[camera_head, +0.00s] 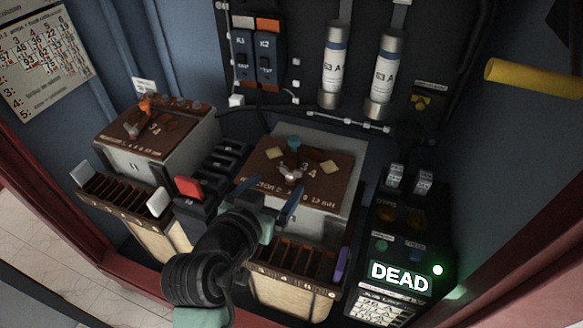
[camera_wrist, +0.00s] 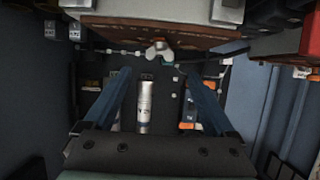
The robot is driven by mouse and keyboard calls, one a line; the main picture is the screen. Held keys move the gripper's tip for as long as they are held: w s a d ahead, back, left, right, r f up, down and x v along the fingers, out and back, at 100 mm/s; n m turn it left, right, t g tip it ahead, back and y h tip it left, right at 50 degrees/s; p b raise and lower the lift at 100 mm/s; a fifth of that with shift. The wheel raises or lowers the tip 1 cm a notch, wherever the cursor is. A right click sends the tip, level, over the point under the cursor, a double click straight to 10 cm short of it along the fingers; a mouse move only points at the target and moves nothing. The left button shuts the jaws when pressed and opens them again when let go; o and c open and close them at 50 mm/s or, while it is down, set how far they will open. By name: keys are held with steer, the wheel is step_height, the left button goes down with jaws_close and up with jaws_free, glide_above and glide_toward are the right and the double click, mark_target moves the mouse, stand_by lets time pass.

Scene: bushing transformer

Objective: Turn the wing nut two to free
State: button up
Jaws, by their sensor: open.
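A silver wing nut (camera_head: 289,173) sits on the brown top plate (camera_head: 262,172) of the right transformer. In the wrist view, a wing nut (camera_wrist: 158,50) shows at the edge of a brown plate, just beyond and between my finger ends. Another pale wing-shaped fitting (camera_head: 131,130) sits on the left transformer's brown plate. No label legibly shows which nut is number two. My gripper (camera_head: 271,190) is at the front of the right transformer, with its two blue fingers spread and pointing toward the near nut. It also shows in the wrist view (camera_wrist: 160,78), open and empty.
A teal knob (camera_head: 294,144) stands behind the nut. A red-handled switch (camera_head: 189,187) lies between the transformers. A box with a lit DEAD display (camera_head: 400,276) stands at the right. Two white cylinders (camera_head: 336,62) and dark breakers (camera_head: 255,60) are on the back panel.

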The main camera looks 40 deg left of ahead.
mark_target(291, 170)
steer(key=x, duration=0.9)
steer(key=shift+w+r+b, duration=0.1)
steer(key=shift+b, duration=0.3)
steer(key=c, duration=1.4)
steer(key=shift+d, duration=0.1)
